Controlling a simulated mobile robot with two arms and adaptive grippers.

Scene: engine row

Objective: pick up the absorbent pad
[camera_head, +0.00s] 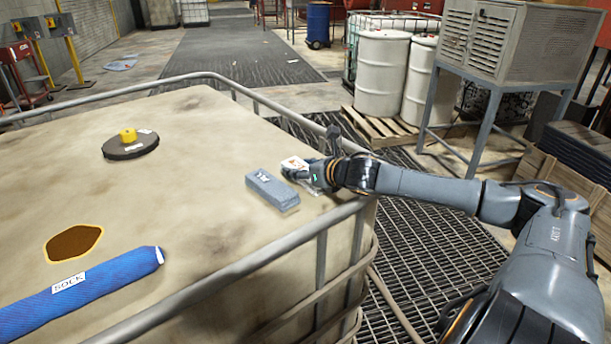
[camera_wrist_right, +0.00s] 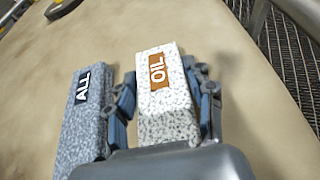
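Two pads are at the right side of the tank top. The white speckled pad with a brown OIL label (camera_wrist_right: 165,112) is also partly visible in the head view (camera_head: 293,164). The grey speckled pad with a black ALL label (camera_wrist_right: 78,135) lies just left of it, and it also shows in the head view (camera_head: 272,190). My right gripper (camera_head: 306,173) has its fingers on both sides of the white pad. In the right wrist view its fingers (camera_wrist_right: 165,88) are very close to the pad's sides; firm contact is not clear. My left gripper is out of view.
The tank top (camera_head: 200,225) has a metal rail (camera_head: 240,265) around its edge. A blue SOCK roll (camera_head: 110,285), a dark round cap with a yellow knob (camera_head: 130,146) and a brown patch (camera_head: 73,243) are further left. White drums (camera_head: 382,75) stand beyond the tank.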

